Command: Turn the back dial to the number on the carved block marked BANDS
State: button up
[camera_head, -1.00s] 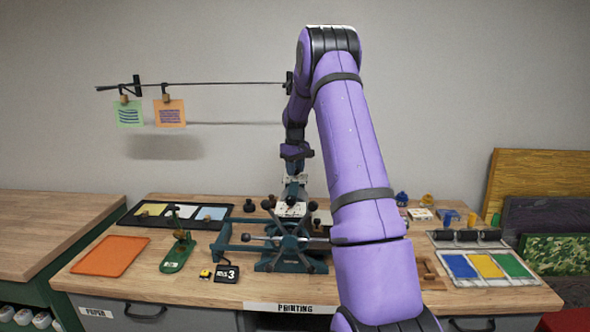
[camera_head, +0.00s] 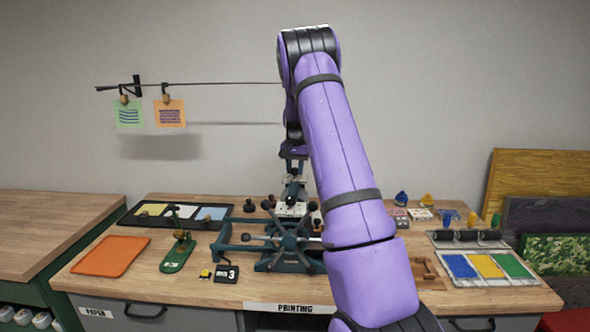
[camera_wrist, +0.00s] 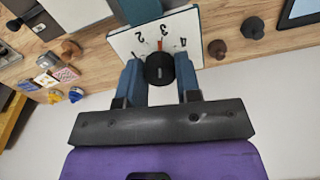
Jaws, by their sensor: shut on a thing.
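The back dial (camera_wrist: 150,38) has a white face with the numbers 1 to 4 and a black round knob (camera_wrist: 159,69). A short red mark (camera_wrist: 160,44) shows between the knob and the 3. My gripper (camera_wrist: 160,72) is shut on the knob, one blue finger on each side. In the head view, my gripper (camera_head: 293,181) is above the white dial plate (camera_head: 290,210) at the back of the press. A small black sign (camera_head: 227,273) reads 3; its upper word is too small to read. Small blocks (camera_head: 420,214) lie at the right; no BANDS marking is legible.
The green press with its spoked wheel (camera_head: 290,246) stands in front of the dial. Ink trays (camera_head: 489,267) lie at the right, an orange mat (camera_head: 110,256) at the left. Black knobs (camera_wrist: 253,27) stand near the dial. Prints hang on a rail (camera_head: 210,84) at the wall.

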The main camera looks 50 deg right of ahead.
jog(key=shift+m, duration=0.6)
jog(key=o, duration=0.9)
jog(key=shift+r, duration=0.1)
notch_tip(320, 180, up, 11)
jog(key=shift+f, duration=0.15)
dwell(0.4)
